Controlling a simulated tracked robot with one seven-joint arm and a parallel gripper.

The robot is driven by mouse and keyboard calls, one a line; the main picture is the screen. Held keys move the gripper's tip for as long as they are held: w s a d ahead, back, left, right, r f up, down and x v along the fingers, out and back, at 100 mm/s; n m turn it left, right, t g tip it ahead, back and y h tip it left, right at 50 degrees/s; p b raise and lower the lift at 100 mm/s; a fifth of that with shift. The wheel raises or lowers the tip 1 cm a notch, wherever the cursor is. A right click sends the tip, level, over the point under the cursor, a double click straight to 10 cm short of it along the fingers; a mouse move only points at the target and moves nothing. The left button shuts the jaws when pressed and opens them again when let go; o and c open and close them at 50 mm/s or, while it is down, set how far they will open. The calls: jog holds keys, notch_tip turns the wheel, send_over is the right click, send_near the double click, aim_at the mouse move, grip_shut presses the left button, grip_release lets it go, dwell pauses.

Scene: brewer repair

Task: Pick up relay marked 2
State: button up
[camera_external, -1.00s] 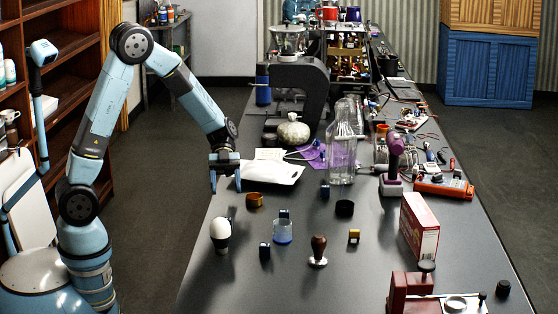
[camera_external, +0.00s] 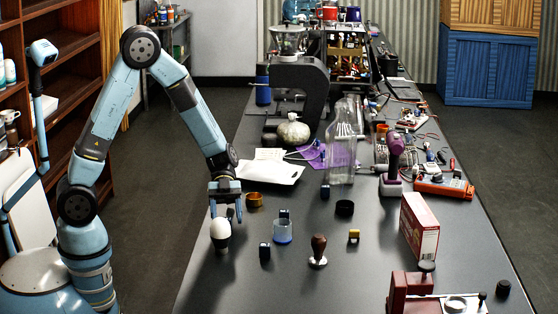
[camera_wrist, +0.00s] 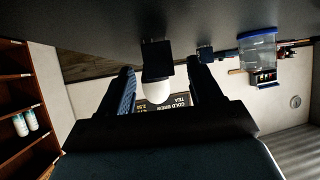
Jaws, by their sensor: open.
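My gripper (camera_external: 226,206) is open and empty, pointing down just behind and above the white egg (camera_external: 220,230) in its black cup (camera_external: 221,244). In the wrist view its fingers (camera_wrist: 160,75) stand either side of a dark block (camera_wrist: 157,60), with the egg (camera_wrist: 158,93) beyond it. That block looks like a relay; the egg mostly hides its place in the external view. Other small dark relay-like blocks stand on the table: one front (camera_external: 265,251), one behind the blue-based glass (camera_external: 284,214), one farther back (camera_external: 326,190). I cannot read any number.
A white packet (camera_external: 272,172) lies behind. The table's left front corner is clear.

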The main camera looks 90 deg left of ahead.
jog(key=shift+c, duration=0.4)
jog(key=c, duration=1.1)
jog(key=shift+r, duration=0.1)
